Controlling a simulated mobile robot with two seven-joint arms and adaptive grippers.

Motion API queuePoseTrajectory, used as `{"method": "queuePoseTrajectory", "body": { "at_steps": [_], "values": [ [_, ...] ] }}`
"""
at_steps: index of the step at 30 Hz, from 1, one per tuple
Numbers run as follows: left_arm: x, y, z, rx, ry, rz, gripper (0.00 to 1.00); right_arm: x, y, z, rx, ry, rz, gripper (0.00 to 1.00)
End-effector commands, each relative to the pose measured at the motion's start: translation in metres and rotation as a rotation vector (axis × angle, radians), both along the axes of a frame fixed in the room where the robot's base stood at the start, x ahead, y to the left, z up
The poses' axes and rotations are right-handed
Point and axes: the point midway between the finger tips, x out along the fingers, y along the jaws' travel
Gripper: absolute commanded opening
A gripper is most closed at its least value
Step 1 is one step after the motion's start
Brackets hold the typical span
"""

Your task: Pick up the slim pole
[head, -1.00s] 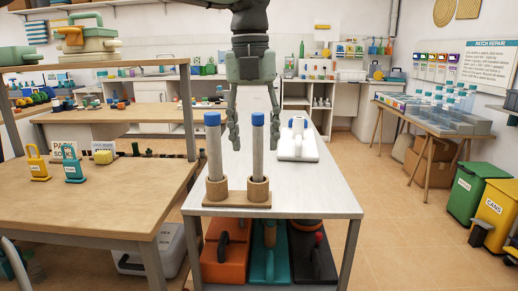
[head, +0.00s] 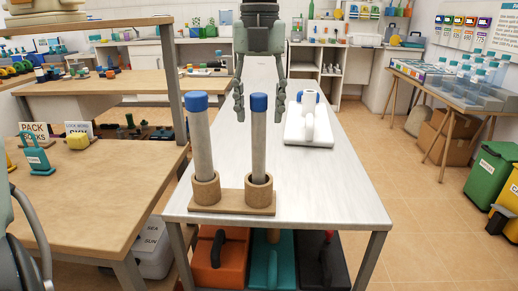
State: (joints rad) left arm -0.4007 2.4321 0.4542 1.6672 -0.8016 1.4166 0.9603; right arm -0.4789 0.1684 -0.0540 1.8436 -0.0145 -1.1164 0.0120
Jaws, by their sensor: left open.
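Two upright grey poles with blue caps stand in round brown sockets on a wooden base (head: 232,209) on the white table. The right one looks slimmer, so I take it as the slim pole (head: 259,145). The thicker pole (head: 202,145) stands to its left. My left gripper (head: 260,110) points down from above, open, with one finger on each side of the slim pole's blue cap in the picture. I see no contact, and I cannot tell whether the cap is between the fingers or in front of them. My right gripper is not in view.
A wooden bench (head: 75,190) and a shelf post (head: 171,85) stand close on the left.

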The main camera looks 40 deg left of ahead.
Motion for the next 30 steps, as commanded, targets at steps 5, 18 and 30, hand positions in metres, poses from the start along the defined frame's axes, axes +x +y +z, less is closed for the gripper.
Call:
{"method": "queuePoseTrajectory", "body": {
  "at_steps": [5, 18, 30],
  "values": [
    [0.001, 0.003, -0.025, -0.002, 0.003, 0.000, 0.49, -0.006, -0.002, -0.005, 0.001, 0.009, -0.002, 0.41],
    [0.002, 0.004, -0.050, 0.000, -0.002, 0.001, 0.49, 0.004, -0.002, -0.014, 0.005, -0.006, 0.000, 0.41],
    [0.002, 0.004, -0.050, 0.000, -0.002, 0.001, 0.00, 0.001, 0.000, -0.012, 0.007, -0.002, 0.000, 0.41]
  ]
}}
